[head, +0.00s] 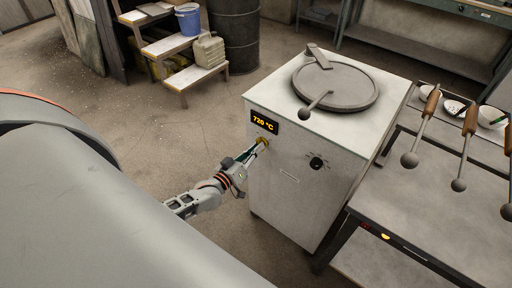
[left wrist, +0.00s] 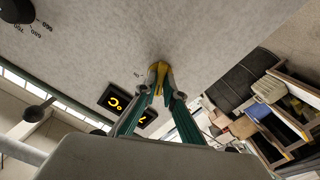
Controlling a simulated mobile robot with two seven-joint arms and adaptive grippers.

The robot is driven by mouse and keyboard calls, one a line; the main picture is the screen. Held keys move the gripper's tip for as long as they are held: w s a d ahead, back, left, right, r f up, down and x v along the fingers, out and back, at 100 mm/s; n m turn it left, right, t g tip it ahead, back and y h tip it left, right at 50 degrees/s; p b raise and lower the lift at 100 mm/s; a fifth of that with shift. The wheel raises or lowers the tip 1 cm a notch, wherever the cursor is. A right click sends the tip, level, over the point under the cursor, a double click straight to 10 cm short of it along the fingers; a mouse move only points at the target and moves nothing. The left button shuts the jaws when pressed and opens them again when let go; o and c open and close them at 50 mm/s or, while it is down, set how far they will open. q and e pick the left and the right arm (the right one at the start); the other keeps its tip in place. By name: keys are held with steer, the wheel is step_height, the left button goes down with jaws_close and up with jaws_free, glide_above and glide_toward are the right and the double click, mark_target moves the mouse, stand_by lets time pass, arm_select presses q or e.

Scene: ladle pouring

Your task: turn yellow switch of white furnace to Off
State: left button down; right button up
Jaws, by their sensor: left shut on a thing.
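The white furnace (head: 300,150) stands in the middle of the head view, with a round grey lid on top. Its display (head: 264,122) reads 720 °C. The yellow switch (head: 263,141) is on the front face just below the display. My left gripper (head: 258,149) reaches it from the lower left. In the left wrist view the fingers (left wrist: 160,88) are shut on the yellow switch (left wrist: 161,68), whose upper part shows between the tips. The fingers partly hide the switch, so its exact setting cannot be told. My right gripper is not in view.
A black dial (head: 316,163) is on the furnace front, right of the switch. A metal table (head: 420,215) with wooden-handled ladles (head: 418,135) stands close on the right. Steps with a blue bucket (head: 188,18) and a canister (head: 208,50) are behind. Floor left of the furnace is clear.

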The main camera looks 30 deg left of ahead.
arm_select(q)
steer(key=shift+n, duration=1.6)
steer(key=c, duration=2.1)
jaws_free()
steer(key=shift+c, duration=0.2)
steer(key=s, duration=1.2)
steer(key=shift+a, duration=0.45)
